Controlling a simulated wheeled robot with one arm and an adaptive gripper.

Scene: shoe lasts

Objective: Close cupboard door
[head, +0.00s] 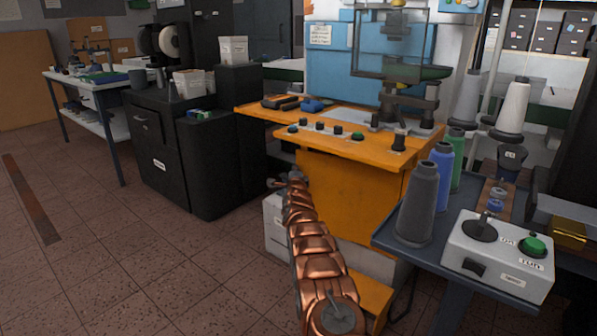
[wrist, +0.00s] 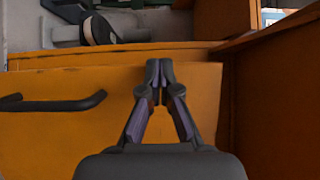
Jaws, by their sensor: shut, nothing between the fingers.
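In the wrist view, an orange cupboard door (wrist: 60,140) with a dark bar handle (wrist: 52,102) on its left part fills the lower left. Beyond its upper edge, a space with several objects shows, so the door appears to stand open. My gripper (wrist: 159,64) is shut and empty, its fingertips together over the right part of the door near that edge. I cannot tell whether they touch it. In the head view, my gripper (head: 277,183) is small, at the far end of my copper arm, beside the orange machine cabinet (head: 345,195). The door is not clear there.
An orange panel (wrist: 275,95) stands right of the door in the wrist view. In the head view, a black cabinet (head: 165,150) stands left, and a table (head: 395,240) with thread cones and a switch box (head: 500,255) stands right.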

